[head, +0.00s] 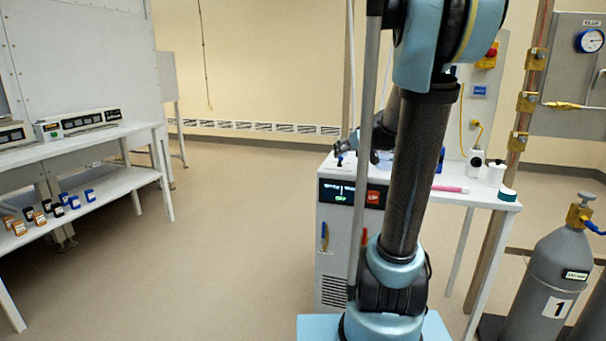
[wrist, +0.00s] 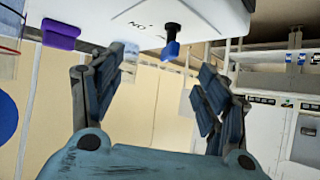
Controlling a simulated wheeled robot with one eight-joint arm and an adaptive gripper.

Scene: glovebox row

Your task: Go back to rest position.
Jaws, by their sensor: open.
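My gripper shows in the wrist view (wrist: 158,85), its two dark jointed fingers spread apart with nothing between them. A black knob with a blue tip (wrist: 172,42) on a white surface shows beyond the fingers, near the gap between them; I see no contact. In the head view, my arm rises in the foreground and hides much of the middle. A dark part of my gripper (head: 350,144) shows just left of the arm, over the top of the white cabinet (head: 333,240). The exact gap between gripper and cabinet top cannot be told.
A grey gas cylinder (head: 553,275) stands far right. A white bench (head: 75,148) is at left. The middle floor is clear.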

